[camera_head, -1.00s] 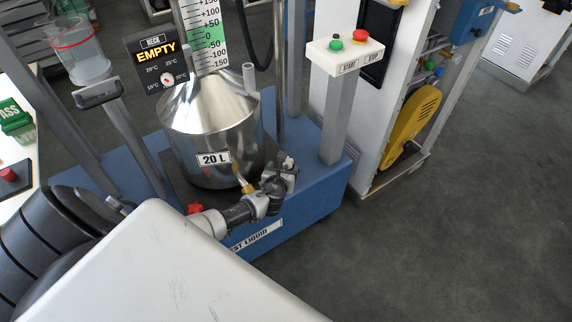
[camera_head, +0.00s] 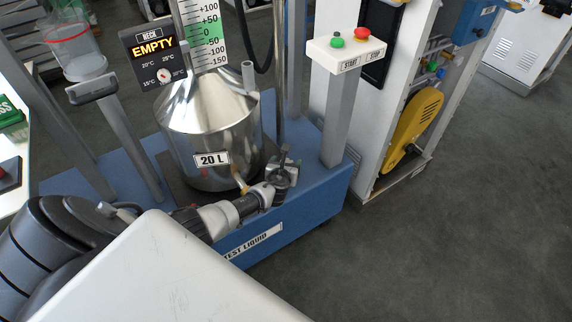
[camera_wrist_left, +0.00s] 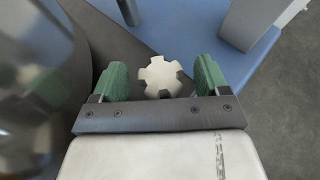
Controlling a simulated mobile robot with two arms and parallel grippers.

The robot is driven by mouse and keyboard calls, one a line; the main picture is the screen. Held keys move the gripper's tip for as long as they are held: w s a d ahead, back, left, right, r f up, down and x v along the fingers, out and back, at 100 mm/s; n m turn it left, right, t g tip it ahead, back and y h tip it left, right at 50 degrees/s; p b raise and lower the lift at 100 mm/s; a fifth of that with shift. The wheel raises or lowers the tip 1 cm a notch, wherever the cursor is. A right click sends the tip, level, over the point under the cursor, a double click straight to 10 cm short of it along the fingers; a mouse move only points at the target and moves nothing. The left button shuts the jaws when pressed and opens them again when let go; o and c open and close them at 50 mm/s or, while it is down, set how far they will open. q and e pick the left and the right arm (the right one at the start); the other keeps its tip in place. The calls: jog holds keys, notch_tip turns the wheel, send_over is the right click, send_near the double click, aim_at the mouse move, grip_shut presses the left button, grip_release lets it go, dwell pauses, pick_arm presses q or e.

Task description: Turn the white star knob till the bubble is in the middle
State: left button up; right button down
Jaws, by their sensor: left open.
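The white star knob (camera_wrist_left: 160,77) shows in the left wrist view, seen from above, over the dark plate. My left gripper (camera_wrist_left: 161,76) is open. Its two green fingertips stand to the left and right of the knob, with a visible gap on each side. In the head view my left gripper (camera_head: 283,168) is at the front right of the steel 20 L vessel (camera_head: 206,125), low over the blue base. There I cannot make out the knob clearly behind the gripper. No bubble can be made out in either view. My right gripper is not in view.
The blue cart base (camera_head: 310,200) carries the vessel, a grey post with the START/STOP box (camera_head: 346,50), and a black EMPTY display (camera_head: 154,55). A white cabinet with a yellow guard (camera_head: 413,125) stands to the right. The floor at lower right is clear.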

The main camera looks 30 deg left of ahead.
pick_arm(q)
jog(key=shift+c, duration=0.2)
jog(key=c, duration=0.9)
jog(key=n+g+y, duration=0.1)
jog(key=n+y, duration=0.1)
jog(key=shift+w+d+n+g+y, duration=0.1)
jog(key=shift+d+n+g+y, duration=0.1)
jog(key=shift+n+g+y, duration=0.2)
jog(key=shift+f+n+g+y, duration=0.1)
jog(key=shift+n+g+y, duration=0.2)
jog(key=shift+n+y, duration=0.1)
jog(key=n+g+y+b, duration=0.2)
jog(key=n+g+y, duration=0.1)
jog(key=n, duration=0.1)
jog(key=shift+w+d+f+b, duration=0.1)
jog(key=shift+b, duration=0.25)
jog(key=n+g+y+b, duration=0.1)
jog(key=n+g+b, duration=0.1)
jog(key=g, duration=0.1)
jog(key=shift+n, duration=0.3)
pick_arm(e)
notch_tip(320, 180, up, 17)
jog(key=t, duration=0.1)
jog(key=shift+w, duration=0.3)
